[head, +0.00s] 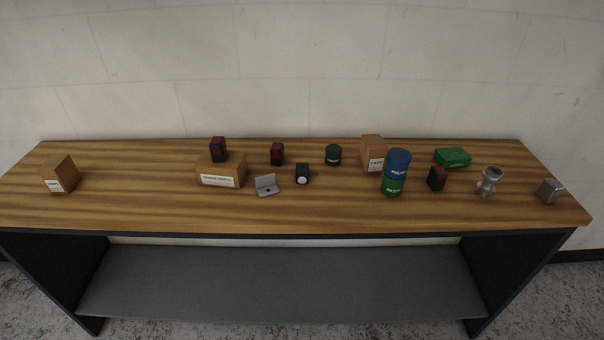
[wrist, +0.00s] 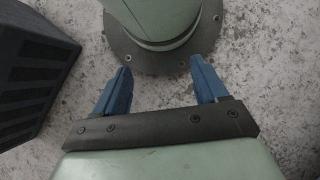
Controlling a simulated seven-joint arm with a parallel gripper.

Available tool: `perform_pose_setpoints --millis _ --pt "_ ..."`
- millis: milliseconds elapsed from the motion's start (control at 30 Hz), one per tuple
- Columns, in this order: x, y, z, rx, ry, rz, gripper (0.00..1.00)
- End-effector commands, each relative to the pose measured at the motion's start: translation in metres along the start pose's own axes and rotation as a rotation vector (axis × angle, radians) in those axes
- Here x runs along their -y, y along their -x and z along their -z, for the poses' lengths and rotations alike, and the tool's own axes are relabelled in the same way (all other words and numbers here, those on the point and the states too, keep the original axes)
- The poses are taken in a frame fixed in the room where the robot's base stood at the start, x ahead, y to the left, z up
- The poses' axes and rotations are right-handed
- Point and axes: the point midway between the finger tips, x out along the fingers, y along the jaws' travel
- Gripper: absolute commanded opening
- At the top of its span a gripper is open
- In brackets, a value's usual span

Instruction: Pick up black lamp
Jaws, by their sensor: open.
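A small black lamp (head: 302,174) with a round white lens on its front stands upright on the wooden table, near the middle in the head view. It stands just right of a small grey metal bracket (head: 267,186). My gripper (wrist: 160,84) shows only in the wrist view. Its two blue fingers are spread apart with nothing between them. It points down at the speckled floor and my own round base, away from the table top. The lamp is not in the wrist view.
The table (head: 150,212) also holds a brown box (head: 221,171) with a black-red item (head: 218,149) on top, another black-red item (head: 277,153), a dark green tin (head: 333,154), stacked blue and green cans (head: 396,173) and a carton (head: 373,153). The table's front strip is clear.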

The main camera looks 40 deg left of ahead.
Motion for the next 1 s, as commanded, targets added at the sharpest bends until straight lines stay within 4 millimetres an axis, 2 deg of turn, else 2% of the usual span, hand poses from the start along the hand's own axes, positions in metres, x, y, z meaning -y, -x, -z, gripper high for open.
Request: perform_pose_setpoints --millis 167,467,700,1000 --pt "0.008 0.021 0.017 -0.025 0.026 -0.015 0.72" --pt "0.045 0.096 0.059 -0.101 0.113 -0.057 0.72" --pt "0.086 0.158 0.080 -0.160 0.189 -0.087 0.72" --pt "0.147 0.237 0.089 -0.231 0.289 -0.118 0.72"
